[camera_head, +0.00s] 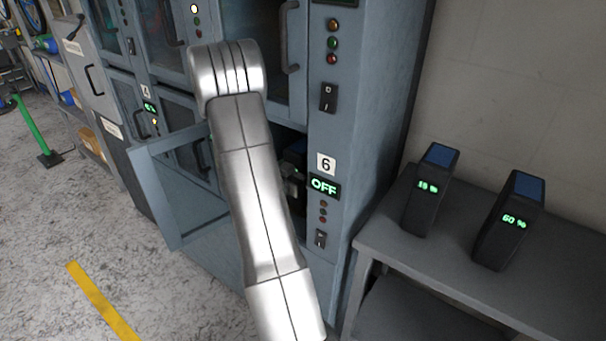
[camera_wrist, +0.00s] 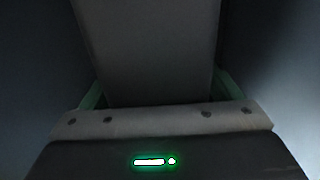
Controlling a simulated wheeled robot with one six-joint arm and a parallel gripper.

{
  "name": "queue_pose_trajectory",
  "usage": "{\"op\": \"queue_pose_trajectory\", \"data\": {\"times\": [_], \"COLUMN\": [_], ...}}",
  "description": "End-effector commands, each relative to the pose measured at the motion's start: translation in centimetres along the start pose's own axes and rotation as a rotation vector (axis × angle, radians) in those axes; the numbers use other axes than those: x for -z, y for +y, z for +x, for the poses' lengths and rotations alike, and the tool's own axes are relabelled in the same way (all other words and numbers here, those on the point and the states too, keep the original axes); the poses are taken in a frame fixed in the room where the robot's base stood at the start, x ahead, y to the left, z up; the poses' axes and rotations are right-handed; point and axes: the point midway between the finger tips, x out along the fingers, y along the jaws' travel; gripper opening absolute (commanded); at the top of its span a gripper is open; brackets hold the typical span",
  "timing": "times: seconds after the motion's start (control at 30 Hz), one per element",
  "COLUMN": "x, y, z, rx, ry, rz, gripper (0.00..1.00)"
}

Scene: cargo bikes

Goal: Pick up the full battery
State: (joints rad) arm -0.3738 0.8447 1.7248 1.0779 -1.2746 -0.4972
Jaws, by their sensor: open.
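A dark grey battery-like block (camera_wrist: 150,50) fills the middle of the wrist view, inside a dim compartment. No charge reading shows on its visible face, so I cannot tell whether it is full. My gripper (camera_wrist: 160,88) is open, with a greenish finger on either side of the block. I cannot tell whether the fingers touch it. In the head view my arm reaches into open locker 6, whose display (camera_head: 324,186) reads OFF. My arm hides most of the gripper and the locker's inside there.
The open locker door (camera_head: 165,200) stands left of my arm. Right of the locker, a grey table (camera_head: 440,262) holds one battery (camera_head: 428,195) reading about 19% and another (camera_head: 508,225) reading 60%. Other lockers stand at upper left. The floor at lower left is clear, with a yellow stripe (camera_head: 100,300).

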Motion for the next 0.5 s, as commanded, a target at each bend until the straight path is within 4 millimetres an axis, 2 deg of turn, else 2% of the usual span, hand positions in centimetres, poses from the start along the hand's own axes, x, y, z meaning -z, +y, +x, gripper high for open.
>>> {"op": "queue_pose_trajectory", "data": {"times": [0.07, 0.1, 0.5], "x": [0.00, 0.00, 0.02], "y": [-0.01, -0.02, -0.01], "z": [-0.03, -0.04, -0.07], "rx": [0.000, 0.000, 0.000], "ry": [0.000, 0.000, 0.000], "rz": [0.000, 0.000, 0.000], "gripper": [0.85, 0.81, 0.02]}}
